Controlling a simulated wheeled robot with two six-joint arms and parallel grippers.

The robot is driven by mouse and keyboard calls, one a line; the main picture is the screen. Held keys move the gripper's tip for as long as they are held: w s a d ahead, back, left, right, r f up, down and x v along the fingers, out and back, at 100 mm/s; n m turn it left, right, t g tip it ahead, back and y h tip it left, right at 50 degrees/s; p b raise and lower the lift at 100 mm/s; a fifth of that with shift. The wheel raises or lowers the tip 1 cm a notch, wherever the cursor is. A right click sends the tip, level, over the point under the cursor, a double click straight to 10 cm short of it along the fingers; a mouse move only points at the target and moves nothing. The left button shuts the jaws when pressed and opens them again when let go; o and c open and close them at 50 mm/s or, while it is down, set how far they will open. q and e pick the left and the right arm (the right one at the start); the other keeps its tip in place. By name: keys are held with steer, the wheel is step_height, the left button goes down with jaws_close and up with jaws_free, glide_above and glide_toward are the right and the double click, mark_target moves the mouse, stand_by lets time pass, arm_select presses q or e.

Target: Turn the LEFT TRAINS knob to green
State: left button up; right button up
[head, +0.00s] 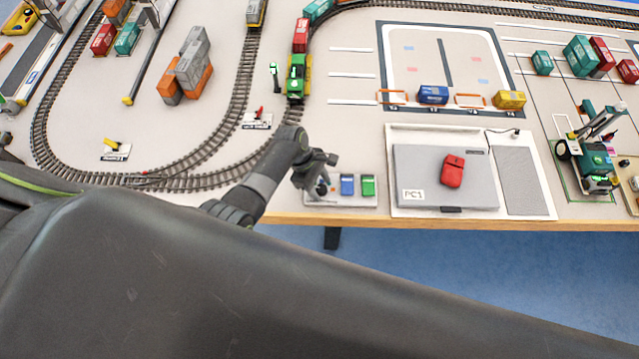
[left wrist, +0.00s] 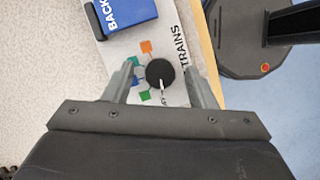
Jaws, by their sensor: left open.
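The black round knob (left wrist: 159,73) sits on a light panel (left wrist: 120,48) lettered TRAINS. A white pointer line on the knob points toward the bottom of the left wrist view. Coloured squares ring its left side: orange (left wrist: 146,46), teal (left wrist: 132,62), blue (left wrist: 137,83) and green (left wrist: 146,96). My left gripper (left wrist: 160,68) is open, with one finger on each side of the knob and gaps showing. In the head view my left gripper (head: 316,172) is over the left end of the panel (head: 345,202) and hides most of the knob. My right gripper is out of view.
A blue block lettered BACK (left wrist: 128,10) stands beside the knob; in the head view a blue block (head: 347,185) and a green block (head: 368,186) stand right of my gripper. The table edge (head: 420,224) is close in front. A PC1 box (head: 430,185) lies to the right.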

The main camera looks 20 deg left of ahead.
arm_select(q)
steer(key=c, duration=1)
steer(key=shift+m, duration=0.4)
steer(key=m+g, duration=0.1)
steer(key=m, duration=0.1)
steer(key=shift+w+m+y, duration=0.1)
steer(key=shift+m+y, duration=0.2)
steer(key=shift+w+d+m+g+y, duration=0.15)
steer(key=shift+m+g, duration=0.3)
steer(key=shift+m, duration=0.65)
steer(key=shift+s+a+m+g+y, duration=0.1)
steer(key=shift+m+g+y, duration=0.25)
steer(key=shift+m, duration=0.75)
steer(key=o, duration=1)
